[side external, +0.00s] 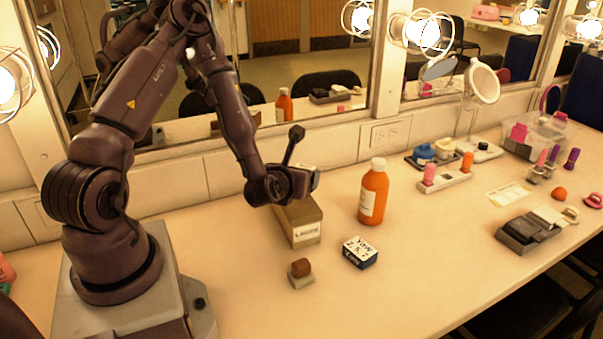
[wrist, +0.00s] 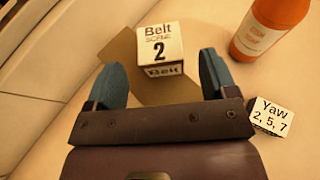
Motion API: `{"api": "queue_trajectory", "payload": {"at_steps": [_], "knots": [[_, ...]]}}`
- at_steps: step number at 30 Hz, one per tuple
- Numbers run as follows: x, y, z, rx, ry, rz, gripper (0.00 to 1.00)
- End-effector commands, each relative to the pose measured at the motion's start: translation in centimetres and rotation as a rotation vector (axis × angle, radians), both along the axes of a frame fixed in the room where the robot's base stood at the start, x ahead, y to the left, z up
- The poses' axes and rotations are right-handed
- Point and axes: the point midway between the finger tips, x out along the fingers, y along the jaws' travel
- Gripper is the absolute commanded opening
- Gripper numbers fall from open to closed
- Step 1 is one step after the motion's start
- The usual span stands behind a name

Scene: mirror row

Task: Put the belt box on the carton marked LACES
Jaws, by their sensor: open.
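The belt box (wrist: 160,48), white with dark "Belt" print and a 2, shows in the wrist view just beyond and between my fingertips. It appears to rest on the brown carton (wrist: 124,46), whose top shows around it. In the side view the carton marked LACES (side external: 304,228) stands on the counter, its label facing front. My gripper (side external: 303,184) is above the carton's back part and hides most of the belt box there. In the wrist view my gripper (wrist: 163,75) is open, its two blue-green fingers apart, with a gap to the box.
An orange bottle (side external: 373,192) stands right of the carton. A dark-blue and white box marked Yaw (side external: 360,252) and a small block with a brown lump (side external: 301,272) lie in front. Mirrors (side external: 305,65) line the back.

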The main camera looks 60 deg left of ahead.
Motion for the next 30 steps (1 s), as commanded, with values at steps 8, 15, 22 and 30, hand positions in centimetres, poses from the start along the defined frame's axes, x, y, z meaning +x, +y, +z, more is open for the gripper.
{"api": "queue_trajectory", "payload": {"at_steps": [8,15,22,30], "knots": [[1.2,-2.3,2.3,0.153,0.157,-0.235,0.78],[3.3,-8.0,8.1,0.723,0.601,-0.905,0.78],[-0.3,-13.0,14.5,1.409,0.959,-1.498,0.78],[-9.8,-15.6,20.6,-2.085,-1.085,1.958,0.78]]}}
